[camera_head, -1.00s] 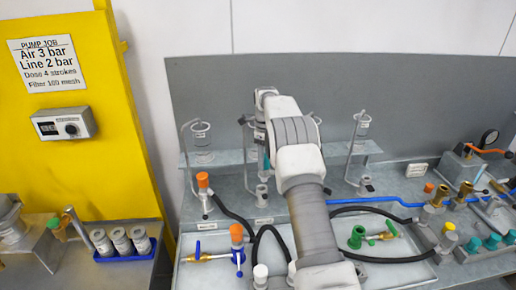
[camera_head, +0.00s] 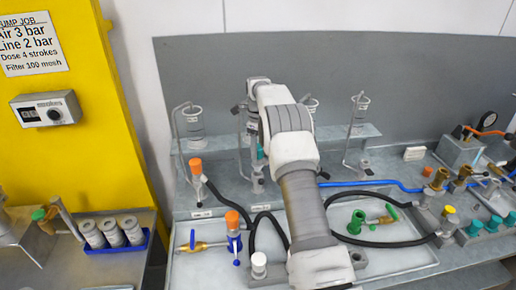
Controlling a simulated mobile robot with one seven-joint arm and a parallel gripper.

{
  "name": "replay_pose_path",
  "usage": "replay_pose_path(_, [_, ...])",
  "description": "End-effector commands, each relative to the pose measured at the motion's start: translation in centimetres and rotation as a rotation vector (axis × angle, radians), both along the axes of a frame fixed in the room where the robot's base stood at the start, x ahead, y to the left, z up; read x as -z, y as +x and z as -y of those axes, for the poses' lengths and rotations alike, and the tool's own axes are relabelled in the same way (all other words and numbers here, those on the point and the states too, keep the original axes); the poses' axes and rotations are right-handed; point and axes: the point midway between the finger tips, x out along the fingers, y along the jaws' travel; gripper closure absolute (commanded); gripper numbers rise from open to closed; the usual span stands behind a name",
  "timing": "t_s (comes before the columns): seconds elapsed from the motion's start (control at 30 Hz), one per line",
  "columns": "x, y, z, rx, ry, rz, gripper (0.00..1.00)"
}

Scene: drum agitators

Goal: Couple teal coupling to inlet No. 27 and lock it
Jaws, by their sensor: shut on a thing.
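My gripper (camera_head: 252,124) points down at the back of the bench, partly hidden by my arm, and is shut. A small teal piece (camera_head: 261,152), which looks like the teal coupling, shows just below it; most of it is hidden. Beneath is a grey upright fitting (camera_head: 257,183) on the bench with a small label in front. Whether the teal piece touches this fitting cannot be told. The labels are too small to read, so I cannot tell which inlet is No. 27.
An orange-capped fitting (camera_head: 196,168) with a black hose stands left of the grey fitting. A tray (camera_head: 205,265) in front holds a blue valve (camera_head: 234,244) and a green coupling (camera_head: 357,222). Glass cylinders on stands (camera_head: 357,112) rise behind. Several teal caps (camera_head: 475,228) stand at right.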

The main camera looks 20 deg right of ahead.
Motion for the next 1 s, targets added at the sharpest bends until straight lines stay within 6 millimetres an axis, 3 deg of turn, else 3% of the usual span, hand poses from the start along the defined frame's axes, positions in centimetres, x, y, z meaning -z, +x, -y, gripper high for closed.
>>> replay_pose_path(1.0, [0.79, 0.08, 0.01, 0.000, -0.001, 0.001, 1.00])
